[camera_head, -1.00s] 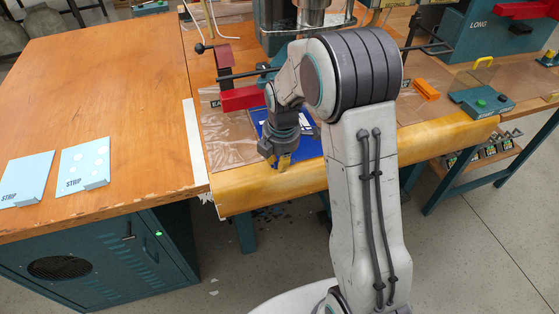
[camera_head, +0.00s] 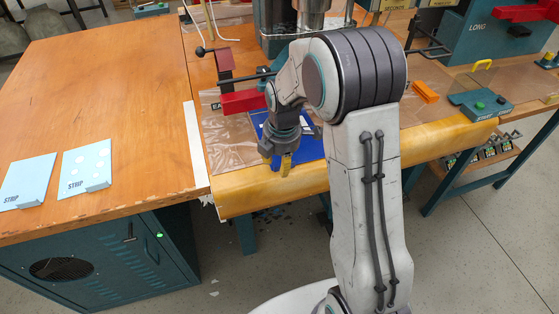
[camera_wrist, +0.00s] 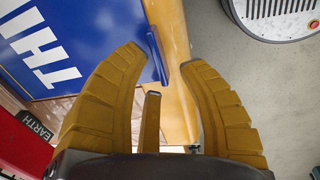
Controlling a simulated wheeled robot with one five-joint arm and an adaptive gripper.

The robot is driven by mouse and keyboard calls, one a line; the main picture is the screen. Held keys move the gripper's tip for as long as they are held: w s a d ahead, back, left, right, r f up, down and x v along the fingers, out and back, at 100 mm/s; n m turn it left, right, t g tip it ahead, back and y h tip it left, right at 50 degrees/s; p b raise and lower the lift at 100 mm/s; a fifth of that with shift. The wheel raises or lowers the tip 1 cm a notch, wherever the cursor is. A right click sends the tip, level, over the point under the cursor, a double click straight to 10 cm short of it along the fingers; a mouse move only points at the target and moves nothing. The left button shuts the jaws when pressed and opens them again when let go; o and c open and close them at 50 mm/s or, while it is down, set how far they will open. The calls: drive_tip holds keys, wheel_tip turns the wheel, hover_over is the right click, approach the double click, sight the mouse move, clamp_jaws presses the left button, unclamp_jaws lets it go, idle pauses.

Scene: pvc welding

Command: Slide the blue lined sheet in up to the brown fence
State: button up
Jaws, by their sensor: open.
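The blue sheet (camera_head: 312,147) lies on the worktable near its front edge, partly hidden behind my arm. In the wrist view it is a blue face (camera_wrist: 85,25) with large white letters, and a small upright blue tab (camera_wrist: 156,55) stands at its edge. My gripper (camera_head: 278,166) points down over the front part of the sheet. In the wrist view its yellow-brown fingers (camera_wrist: 162,58) are apart, with the tab showing between their tips. No contact is clear. I cannot pick out the brown fence for certain.
A red block (camera_head: 243,100) stands left of the sheet on a clear film (camera_head: 228,150). A rounded yellow-brown front edge (camera_head: 250,192) runs along the table. Two light-blue STRIP sheets (camera_head: 28,180) lie on the left table. A green-button box (camera_head: 481,104) is at right.

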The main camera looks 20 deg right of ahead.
drive_tip(key=shift+s+r+p, duration=0.2)
drive_tip(key=shift+r+p, duration=0.1)
drive_tip(key=shift+r, duration=0.25)
drive_tip(key=shift+s+r+p, duration=0.2)
drive_tip(key=shift+r+p, duration=0.05)
drive_tip(key=shift+r, duration=0.3)
drive_tip(key=s+r, duration=0.3)
drive_tip(key=s, duration=0.5)
drive_tip(key=shift+w, duration=0.1)
drive_tip(key=s+m+g, duration=0.3)
drive_tip(key=s+m, duration=0.7)
drive_tip(key=m, duration=0.6)
drive_tip(key=s+r+m+t+p, duration=0.1)
drive_tip(key=r+p, duration=0.3)
drive_tip(key=r, duration=0.4)
drive_tip(key=s+r+m+t+p, duration=0.1)
drive_tip(key=s+r+t+p, duration=0.2)
drive_tip(key=r, duration=0.6)
drive_tip(key=shift+s+r+t+p, duration=0.2)
drive_tip(key=shift+s+t+p, duration=0.25)
drive_tip(key=shift+p, duration=0.25)
